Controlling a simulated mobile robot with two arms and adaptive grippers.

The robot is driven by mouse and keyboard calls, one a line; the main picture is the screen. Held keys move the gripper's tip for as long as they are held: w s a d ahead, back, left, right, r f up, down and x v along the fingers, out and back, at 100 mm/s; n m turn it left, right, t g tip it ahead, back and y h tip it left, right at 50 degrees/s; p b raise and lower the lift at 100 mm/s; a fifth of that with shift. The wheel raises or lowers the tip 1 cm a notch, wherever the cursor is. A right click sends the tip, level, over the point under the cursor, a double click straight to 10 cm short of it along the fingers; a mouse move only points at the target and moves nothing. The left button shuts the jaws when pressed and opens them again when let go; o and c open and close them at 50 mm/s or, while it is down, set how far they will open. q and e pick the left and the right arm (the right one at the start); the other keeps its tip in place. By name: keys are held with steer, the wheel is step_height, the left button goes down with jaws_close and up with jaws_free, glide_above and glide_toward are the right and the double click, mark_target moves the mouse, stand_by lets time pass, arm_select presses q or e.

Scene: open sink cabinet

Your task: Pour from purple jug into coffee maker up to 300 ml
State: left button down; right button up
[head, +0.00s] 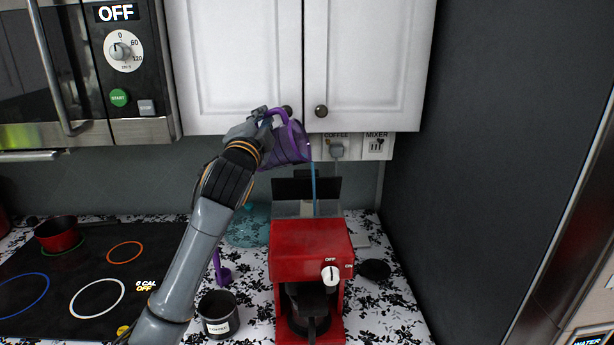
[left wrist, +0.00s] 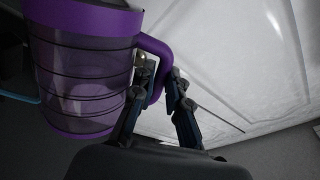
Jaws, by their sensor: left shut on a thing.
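The purple jug (head: 289,149) is held tilted in the air above the back of the red coffee maker (head: 300,250). A thin blue stream (head: 313,182) falls from its lip toward the opened top at the back of the coffee maker. The level inside cannot be read. My left gripper (head: 264,122) is shut on the jug's handle. The left wrist view shows the fingers (left wrist: 160,92) at the purple handle, beside the clear-walled jug (left wrist: 85,85). The coffee maker's white knob (head: 330,275) sits near OFF, and a dark carafe (head: 308,302) is in it. My right gripper is not seen.
White cabinet doors (head: 240,60) are close behind and above the jug. A black coffee canister (head: 219,314) and a purple scoop (head: 221,270) are left of the machine. A red pot (head: 58,234) stands on the stove at left. A dark wall (head: 480,150) bounds the right.

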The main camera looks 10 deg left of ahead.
arm_select(q)
steer(key=shift+d+f+m, duration=0.35)
steer(key=shift+m, duration=0.15)
stand_by(1.9)
steer(key=shift+d+r+m+h, duration=0.2)
steer(key=shift+m+h, duration=0.1)
steer(key=shift+h, duration=0.1)
stand_by(0.9)
steer(key=a+n, duration=0.1)
steer(key=n, duration=0.1)
steer(key=a+r+n+y, duration=0.1)
steer(key=a+n, duration=0.1)
steer(key=n, duration=0.1)
steer(key=shift+w+a+f+n+g+y, duration=0.1)
steer(key=shift+a+f+n+g+y, duration=0.2)
steer(key=shift+n, duration=0.35)
steer(key=shift+a+f+n+y, duration=0.1)
steer(key=shift+a+n+y, duration=0.25)
steer(key=shift+n, duration=0.3)
steer(key=a+f+n+g, duration=0.1)
steer(key=a+f+n, duration=0.4)
steer(key=n, duration=0.3)
steer(key=shift+w+a+f+n+g+y, duration=0.2)
steer(key=shift+a+f+n+g+y, duration=0.2)
steer(key=shift+a, duration=0.25)
